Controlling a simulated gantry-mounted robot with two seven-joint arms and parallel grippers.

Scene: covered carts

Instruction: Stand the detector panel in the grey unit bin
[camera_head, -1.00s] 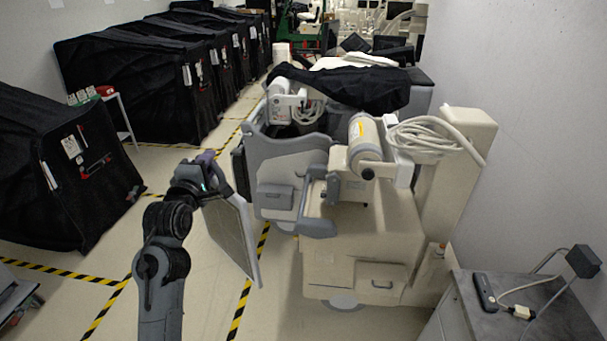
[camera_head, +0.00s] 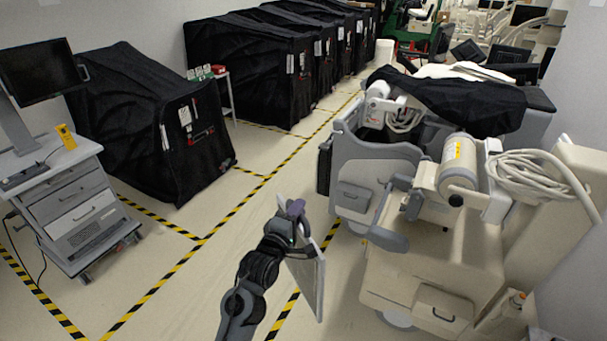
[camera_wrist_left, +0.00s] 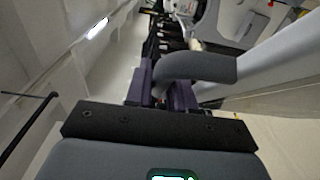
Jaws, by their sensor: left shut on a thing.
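The detector panel (camera_head: 313,287) is a flat pale plate with a dark handle, hanging upright and seen at a slant in the head view. My left gripper (camera_head: 294,209) is shut on it at its top. In the left wrist view the purple fingers (camera_wrist_left: 165,92) close around the dark grey handle (camera_wrist_left: 205,67); the pale panel (camera_wrist_left: 285,58) extends to the right. My right gripper is not in view.
The beige unit (camera_head: 440,270) carries a cylinder (camera_head: 458,165) and coiled cable (camera_head: 525,175). A grey cart with monitor (camera_head: 70,195) stands left. Black covered carts (camera_head: 150,120) line the far left. Taped floor (camera_head: 235,225) between is clear.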

